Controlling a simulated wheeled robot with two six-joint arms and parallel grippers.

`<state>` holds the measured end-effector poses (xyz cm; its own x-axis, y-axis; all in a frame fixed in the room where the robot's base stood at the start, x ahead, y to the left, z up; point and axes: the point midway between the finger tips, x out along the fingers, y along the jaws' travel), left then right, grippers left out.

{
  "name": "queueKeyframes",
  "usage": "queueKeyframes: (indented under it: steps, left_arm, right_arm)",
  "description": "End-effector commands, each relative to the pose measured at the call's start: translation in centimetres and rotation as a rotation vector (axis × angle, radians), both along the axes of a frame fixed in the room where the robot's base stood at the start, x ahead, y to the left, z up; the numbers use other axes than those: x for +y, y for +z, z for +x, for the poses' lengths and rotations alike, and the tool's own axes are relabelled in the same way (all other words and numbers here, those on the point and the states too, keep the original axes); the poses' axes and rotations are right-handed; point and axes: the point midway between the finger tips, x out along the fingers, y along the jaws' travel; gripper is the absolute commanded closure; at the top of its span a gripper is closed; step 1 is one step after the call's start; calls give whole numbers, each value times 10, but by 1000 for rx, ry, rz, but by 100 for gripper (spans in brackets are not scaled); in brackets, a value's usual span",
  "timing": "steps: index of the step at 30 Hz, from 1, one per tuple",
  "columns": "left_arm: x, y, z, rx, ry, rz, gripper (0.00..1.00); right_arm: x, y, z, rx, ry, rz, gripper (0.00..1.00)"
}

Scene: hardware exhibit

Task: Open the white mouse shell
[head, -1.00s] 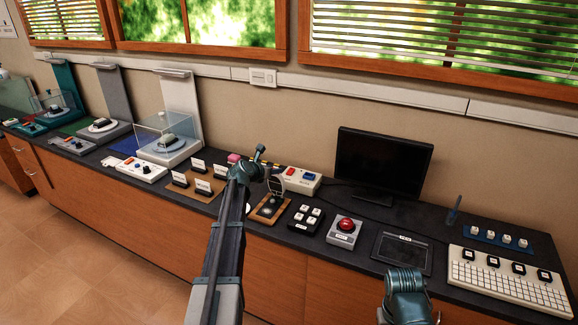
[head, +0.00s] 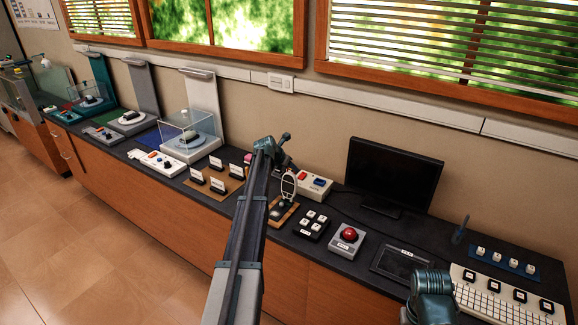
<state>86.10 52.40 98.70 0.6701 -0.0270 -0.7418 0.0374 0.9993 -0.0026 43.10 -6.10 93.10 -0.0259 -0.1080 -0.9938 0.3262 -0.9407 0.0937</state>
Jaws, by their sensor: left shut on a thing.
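The white mouse shell (head: 289,185) stands raised, nearly upright, over the mouse base (head: 277,213). The base sits on a small brown board (head: 287,219) on the dark counter. The shell shows as a pale rim around a darker inside. My left gripper (head: 290,168) is at the shell's top edge and is shut on it; the fingertips are small and partly hidden by my arm. My right gripper is out of view; only a part of my right arm shows at the bottom right.
A grey box with a red button (head: 346,238) and a black four-key pad (head: 314,223) stand right of the mouse. A beige box with red and blue buttons (head: 308,184) stands behind. Label cards (head: 217,186) stand left. A monitor (head: 393,175) is farther right.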

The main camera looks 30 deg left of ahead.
Motion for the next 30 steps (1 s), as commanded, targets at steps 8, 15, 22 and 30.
queueKeyframes:
  steps: [8,15,22,30]
  left_arm:
    - [8,0,26,127,9,12,100]
    - [8,-3,34,191,11,16,100]
    - [7,-5,36,207,12,17,100]
    - [7,-5,36,208,10,17,100]
  right_arm:
    - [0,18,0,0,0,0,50]
    - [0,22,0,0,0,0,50]
    - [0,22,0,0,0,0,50]
    - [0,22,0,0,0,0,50]
